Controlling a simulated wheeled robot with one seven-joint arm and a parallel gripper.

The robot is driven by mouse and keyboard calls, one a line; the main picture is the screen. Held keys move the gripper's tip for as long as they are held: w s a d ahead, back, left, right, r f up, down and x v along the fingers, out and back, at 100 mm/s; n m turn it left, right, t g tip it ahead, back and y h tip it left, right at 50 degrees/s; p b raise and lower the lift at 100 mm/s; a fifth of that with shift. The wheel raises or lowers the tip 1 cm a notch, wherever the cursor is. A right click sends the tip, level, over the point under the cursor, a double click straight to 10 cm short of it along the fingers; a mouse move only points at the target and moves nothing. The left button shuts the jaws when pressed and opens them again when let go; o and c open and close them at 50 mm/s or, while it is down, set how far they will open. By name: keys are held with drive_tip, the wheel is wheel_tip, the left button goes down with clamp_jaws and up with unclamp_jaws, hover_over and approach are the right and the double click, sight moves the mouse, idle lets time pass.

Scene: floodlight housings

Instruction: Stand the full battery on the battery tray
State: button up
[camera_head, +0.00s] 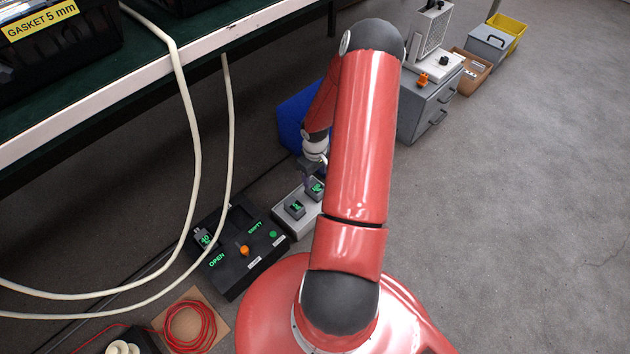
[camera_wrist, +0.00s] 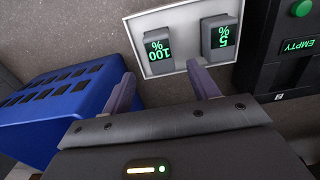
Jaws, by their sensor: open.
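The full battery, a grey block with a green 100 % display (camera_wrist: 158,52), is on the light grey battery tray (camera_wrist: 143,22). A second grey battery reading 5 % (camera_wrist: 221,38) is on the same tray, beside it. In the head view, the tray (camera_head: 280,212) carries the full battery (camera_head: 316,187) at its far end and the 5 % battery (camera_head: 294,208) nearer the charger. My gripper (camera_wrist: 163,88) is open and empty, with its fingertips near the full battery; my arm hides part of the tray in the head view.
A black box with OPEN and EMPTY displays (camera_head: 235,275) stands left of the tray, bearing an orange knob, a green button and a battery reading 40 (camera_head: 203,237). A blue slotted bin (camera_wrist: 60,112) is close to my gripper.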

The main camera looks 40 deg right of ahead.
sight(315, 187)
wheel_tip(315, 187, up, 5)
drive_tip(key=shift+r+p, duration=0.15)
drive_tip(key=shift+p, duration=0.25)
idle(0.3)
